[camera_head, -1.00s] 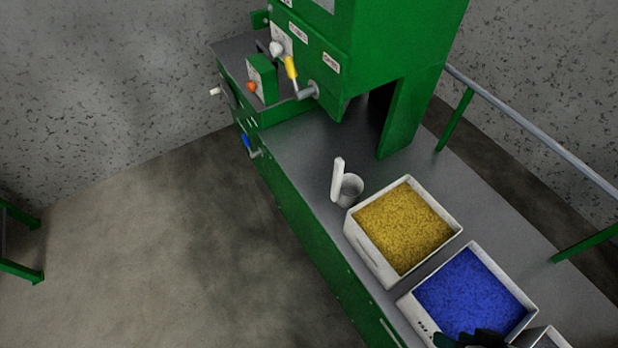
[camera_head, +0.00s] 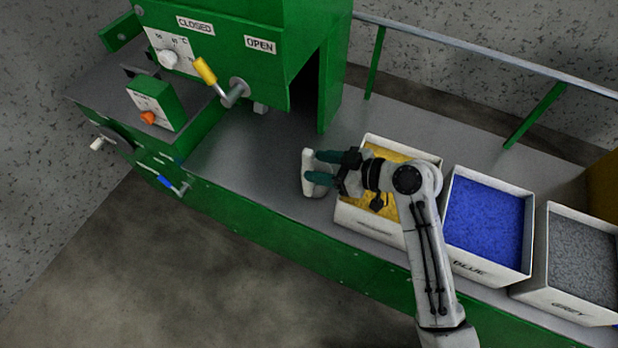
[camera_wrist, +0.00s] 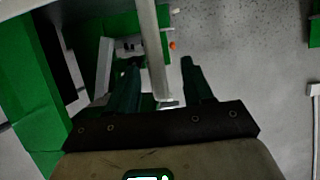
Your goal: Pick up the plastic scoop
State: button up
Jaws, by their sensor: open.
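The white plastic scoop (camera_head: 307,169) stands on the grey bench top, just left of the yellow-filled bin. Its pale handle is upright at the tips of my gripper (camera_head: 320,168). Much of its cup is hidden by the gripper. In the wrist view a long pale bar, which looks like the scoop's handle (camera_wrist: 154,50), runs between the two dark green fingers of my gripper (camera_wrist: 160,66). The fingers are apart, one on each side of it. I cannot tell whether either finger touches it.
The bin of yellow granules (camera_head: 365,217) lies under my arm. A blue-filled bin (camera_head: 484,268) and a grey-filled bin (camera_head: 568,302) stand to the right. The green machine (camera_head: 300,40) rises behind, with a yellow-handled lever (camera_head: 205,71). Bare bench lies left of the scoop.

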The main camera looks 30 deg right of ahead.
jog(key=shift+p+x, duration=0.5)
jog(key=shift+x, duration=2.35)
jog(key=shift+w+d, duration=0.15)
jog(key=shift+d, duration=0.05)
jog(key=shift+c, duration=0.3)
grip_shut()
